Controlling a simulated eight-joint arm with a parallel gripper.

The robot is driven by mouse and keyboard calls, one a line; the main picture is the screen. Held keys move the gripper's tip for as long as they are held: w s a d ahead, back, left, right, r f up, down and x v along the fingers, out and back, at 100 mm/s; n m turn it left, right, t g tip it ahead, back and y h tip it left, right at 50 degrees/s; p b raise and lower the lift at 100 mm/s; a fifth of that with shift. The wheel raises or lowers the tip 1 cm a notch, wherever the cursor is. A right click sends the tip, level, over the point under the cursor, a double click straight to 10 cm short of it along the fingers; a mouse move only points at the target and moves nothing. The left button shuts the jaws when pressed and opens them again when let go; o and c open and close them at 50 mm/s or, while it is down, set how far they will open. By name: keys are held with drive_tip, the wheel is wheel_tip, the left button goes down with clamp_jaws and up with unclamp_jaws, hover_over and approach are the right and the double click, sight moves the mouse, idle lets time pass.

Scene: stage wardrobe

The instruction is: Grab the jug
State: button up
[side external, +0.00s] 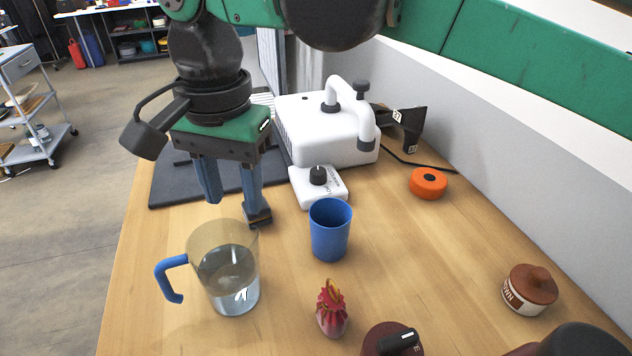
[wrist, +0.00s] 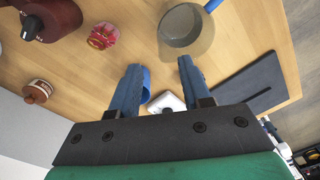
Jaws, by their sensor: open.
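The jug (side external: 228,270) is clear with a blue handle on its left and holds some clear liquid. It stands upright on the wooden table near the left edge. It also shows in the wrist view (wrist: 181,27), near the top centre, beyond the fingertips. My gripper (side external: 234,212) is open and empty, with its two blue fingers pointing down. In the side view it appears above and behind the jug, apart from it. In the wrist view my gripper (wrist: 160,68) has a wide gap between its fingers.
A blue cup (side external: 330,232) stands right of the jug. A red and pink small item (side external: 331,310) is in front. A white machine (side external: 322,130) stands behind, on or beside a dark mat (side external: 180,182). An orange disc (side external: 428,184) and a brown-lidded jar (side external: 530,290) are at right.

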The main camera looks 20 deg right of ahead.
hover_over(257, 301)
wheel_tip(257, 301, down, 14)
drive_tip(key=shift+r, duration=0.25)
clamp_jaws()
idle(1.5)
